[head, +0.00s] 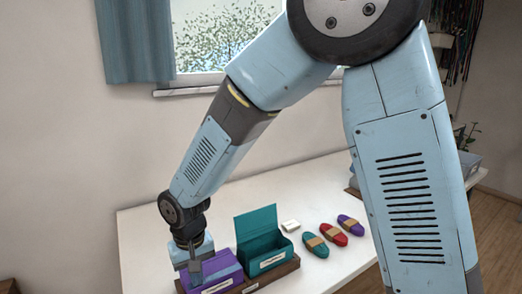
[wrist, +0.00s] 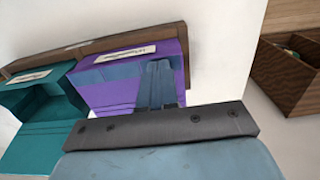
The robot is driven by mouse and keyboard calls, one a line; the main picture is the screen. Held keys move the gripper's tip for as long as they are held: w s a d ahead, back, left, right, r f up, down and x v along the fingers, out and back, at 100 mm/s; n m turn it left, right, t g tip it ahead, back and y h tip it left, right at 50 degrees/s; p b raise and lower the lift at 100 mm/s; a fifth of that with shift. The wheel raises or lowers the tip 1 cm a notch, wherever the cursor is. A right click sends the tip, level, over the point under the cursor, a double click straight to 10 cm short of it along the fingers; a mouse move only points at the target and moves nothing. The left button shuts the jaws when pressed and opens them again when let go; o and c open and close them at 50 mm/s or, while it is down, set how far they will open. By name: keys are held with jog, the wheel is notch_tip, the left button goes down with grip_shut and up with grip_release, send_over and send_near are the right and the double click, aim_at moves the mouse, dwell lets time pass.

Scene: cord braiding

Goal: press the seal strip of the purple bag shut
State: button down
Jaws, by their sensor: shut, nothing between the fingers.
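The purple bag (head: 222,284) sits at the front left of the table in a wooden holder, with a pale label on its front. Its top looks folded down, and a blue-grey band, seemingly the seal strip (wrist: 118,72), runs across it in the wrist view. The purple bag (wrist: 105,92) fills the middle there. My gripper (head: 196,280) points down at the bag's top. In the wrist view my gripper (wrist: 159,66) is shut and empty, its fingertips at the band near the label end. I cannot tell whether they touch it. My fingers hide part of the band.
A teal bag (head: 263,247) with its flap raised stands right beside the purple one in the wooden holder (head: 284,268). A small white block (head: 290,226) and teal, red and purple cord bundles (head: 333,235) lie further right. A wooden box (wrist: 285,85) is at right in the wrist view.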

notch_tip(320, 180, up, 8)
dwell(1.0)
